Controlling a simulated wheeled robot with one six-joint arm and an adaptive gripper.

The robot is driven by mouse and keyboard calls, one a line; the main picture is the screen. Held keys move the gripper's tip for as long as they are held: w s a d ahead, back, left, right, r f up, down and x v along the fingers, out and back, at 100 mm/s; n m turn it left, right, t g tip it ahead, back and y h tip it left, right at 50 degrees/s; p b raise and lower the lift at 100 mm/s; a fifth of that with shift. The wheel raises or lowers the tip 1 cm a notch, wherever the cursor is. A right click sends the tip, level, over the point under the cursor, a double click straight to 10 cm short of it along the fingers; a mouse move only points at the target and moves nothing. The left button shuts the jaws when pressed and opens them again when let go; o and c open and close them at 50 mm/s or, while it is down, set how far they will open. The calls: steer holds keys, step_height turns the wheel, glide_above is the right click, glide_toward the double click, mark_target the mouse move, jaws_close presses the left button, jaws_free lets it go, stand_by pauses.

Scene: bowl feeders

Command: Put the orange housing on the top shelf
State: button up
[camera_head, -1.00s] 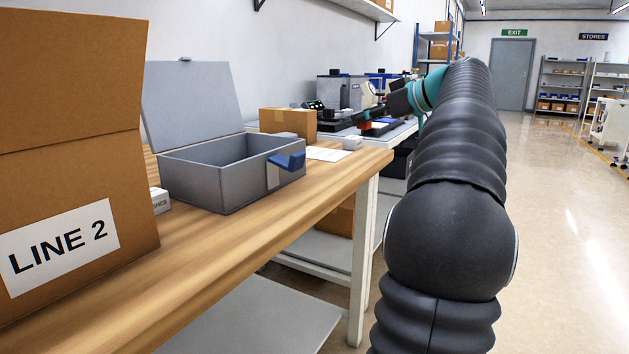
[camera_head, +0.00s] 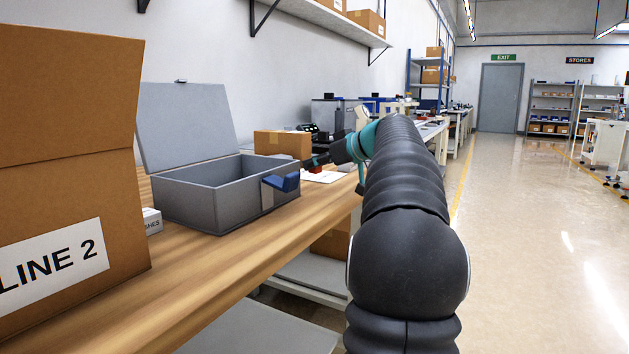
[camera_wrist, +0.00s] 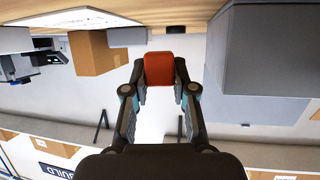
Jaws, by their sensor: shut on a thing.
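My gripper (camera_wrist: 159,88) is shut on the orange housing (camera_wrist: 158,68), a small red-orange block between its fingertips in the wrist view. In the head view my gripper (camera_head: 318,161) is small and far off, partly hidden by my arm, with the orange housing (camera_head: 314,170) just showing at its tip near the cardboard box. A wall shelf (camera_head: 325,18) on black brackets runs along the top of the head view, with cartons on it. In the wrist view, which looks upside down, the shelf (camera_wrist: 110,143) runs along the bottom.
An open grey lidded box (camera_head: 190,208) with a blue latch stands on the wooden bench (camera_head: 215,262). A cardboard box (camera_head: 283,145) stands behind it. A large LINE 2 carton (camera_head: 70,120) fills the left. Machines stand on the benches beyond. The floor at right is clear.

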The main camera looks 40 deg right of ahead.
mark_target(315, 189)
steer(key=shift+w+a+f, duration=0.1)
steer(key=shift+w+f, duration=0.15)
steer(key=shift+f, duration=0.1)
steer(key=shift+f+b, duration=0.65)
steer(key=shift+f, duration=0.95)
steer(key=shift+f, duration=0.1)
steer(key=shift+f, duration=0.15)
steer(key=o, duration=0.8)
steer(key=shift+r, duration=0.2)
